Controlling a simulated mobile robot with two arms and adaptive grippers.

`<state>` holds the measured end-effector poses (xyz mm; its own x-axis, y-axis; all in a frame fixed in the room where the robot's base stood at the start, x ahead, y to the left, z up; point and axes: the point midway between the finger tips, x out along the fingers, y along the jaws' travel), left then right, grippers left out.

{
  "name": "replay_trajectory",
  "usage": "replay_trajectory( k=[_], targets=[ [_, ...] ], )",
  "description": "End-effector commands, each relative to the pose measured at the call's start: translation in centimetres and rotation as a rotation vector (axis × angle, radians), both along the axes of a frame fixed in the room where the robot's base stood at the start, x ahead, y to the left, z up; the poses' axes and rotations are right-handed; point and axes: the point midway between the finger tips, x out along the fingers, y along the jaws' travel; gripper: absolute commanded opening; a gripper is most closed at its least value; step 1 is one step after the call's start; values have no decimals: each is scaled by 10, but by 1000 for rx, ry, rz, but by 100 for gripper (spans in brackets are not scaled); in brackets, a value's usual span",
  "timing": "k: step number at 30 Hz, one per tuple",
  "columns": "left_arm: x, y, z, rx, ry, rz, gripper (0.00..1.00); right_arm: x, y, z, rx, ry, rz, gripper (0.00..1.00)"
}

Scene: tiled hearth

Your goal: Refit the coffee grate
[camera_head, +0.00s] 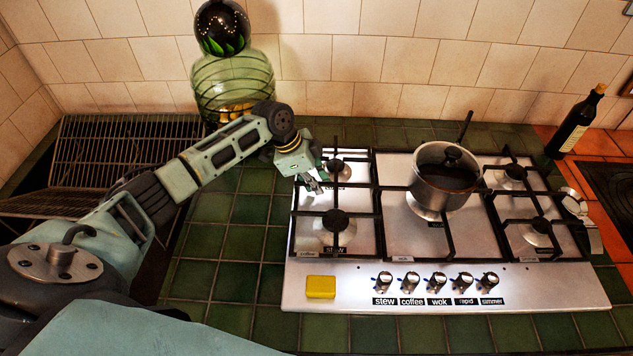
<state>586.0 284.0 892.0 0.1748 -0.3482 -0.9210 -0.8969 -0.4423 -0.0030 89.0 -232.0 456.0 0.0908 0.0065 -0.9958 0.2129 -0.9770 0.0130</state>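The steel hob (350,288) carries black grates. The left grate (378,220) lies over two burners, and a small tag at its front left corner seems to read "coffee". My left gripper (318,184) points down at the left grate, between its rear and front burners. Its fingers are small here; I cannot tell whether they are open or touch a bar. The middle grate (449,243) lies partly under a steel saucepan (440,190). The right grate (518,221) spans the two right burners. My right gripper is not in view.
A yellow sponge (321,287) lies on the hob's front left, beside several knobs (437,281). A silvery object (574,205) stands at the hob's right edge. A dark bottle (575,127) stands behind right. A glass jar (233,88) and wire rack (120,155) are at left. Green tiles (235,240) left are clear.

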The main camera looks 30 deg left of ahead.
Motion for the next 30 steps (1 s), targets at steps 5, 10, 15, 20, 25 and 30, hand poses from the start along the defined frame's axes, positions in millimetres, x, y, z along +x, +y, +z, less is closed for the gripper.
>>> replay_trajectory(
  k=[5,10,15,20,25,30],
  targets=[
    [2,-1,0,-4,-8,1,0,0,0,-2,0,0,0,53],
    [2,-1,0,-4,-8,1,0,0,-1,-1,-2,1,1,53],
    [2,-1,0,-4,-8,1,0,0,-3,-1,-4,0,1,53],
    [2,-1,-1,-4,-8,1,0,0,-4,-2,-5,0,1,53],
    [2,-1,-4,-4,-7,2,0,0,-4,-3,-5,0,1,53],
    [2,-1,-6,-4,-7,2,0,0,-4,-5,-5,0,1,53]
  ],
)
